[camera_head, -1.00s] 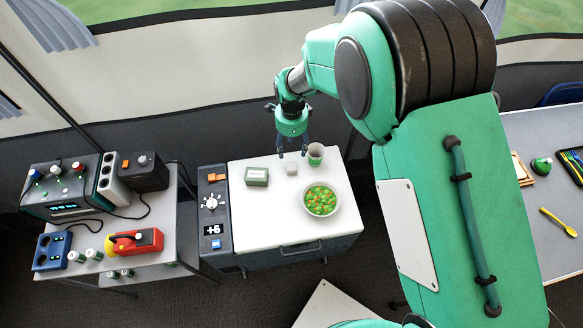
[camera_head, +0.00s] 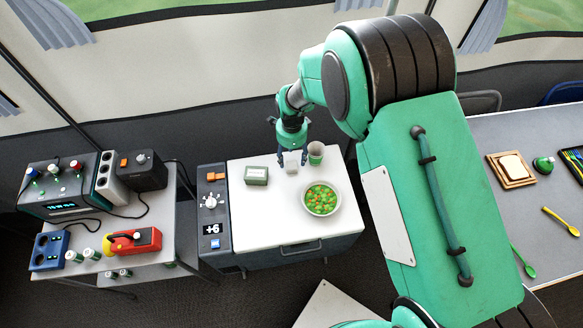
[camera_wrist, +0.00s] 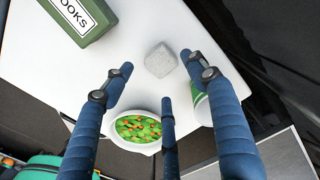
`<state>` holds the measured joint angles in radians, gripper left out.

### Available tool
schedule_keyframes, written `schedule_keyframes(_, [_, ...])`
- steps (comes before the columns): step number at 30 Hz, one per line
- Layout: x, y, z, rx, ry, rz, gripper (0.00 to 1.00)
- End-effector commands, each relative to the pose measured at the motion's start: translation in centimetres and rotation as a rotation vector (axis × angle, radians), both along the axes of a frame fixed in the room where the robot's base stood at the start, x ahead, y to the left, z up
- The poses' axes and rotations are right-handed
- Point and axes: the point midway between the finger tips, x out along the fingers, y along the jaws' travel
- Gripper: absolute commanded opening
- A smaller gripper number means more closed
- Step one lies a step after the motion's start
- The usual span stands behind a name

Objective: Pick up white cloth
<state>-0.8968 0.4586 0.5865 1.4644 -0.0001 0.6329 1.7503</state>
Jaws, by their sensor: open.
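The white cloth (camera_head: 291,167) shows as a small pale, block-like bundle on the white top of the cabinet. It also shows in the wrist view (camera_wrist: 160,60), with a rough, grainy surface. My gripper (camera_head: 291,160) is open above and around it in the head view. In the wrist view my gripper's (camera_wrist: 158,68) blue fingers are spread, with the cloth between and just beyond the upper two fingertips. A third finger points up from below. I cannot tell whether any finger touches the cloth.
A green-and-white cup (camera_head: 315,155) stands close right of the cloth, beside a finger in the wrist view. A bowl of vegetables (camera_head: 321,199) sits in front. A green box (camera_head: 256,175) lies left. The white top (camera_head: 265,220) is clear at front left.

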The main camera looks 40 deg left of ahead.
Motion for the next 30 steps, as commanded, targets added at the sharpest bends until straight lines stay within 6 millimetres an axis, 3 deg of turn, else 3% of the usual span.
schedule_keyframes(4, [0.0,0.0,-1.1,0.001,-0.001,0.000,0.58])
schedule_keyframes(19, [0.1,0.1,-1.8,0.000,0.000,0.000,0.58])
schedule_keyframes(30, [0.2,0.3,-5.7,0.001,-0.001,0.000,0.58])
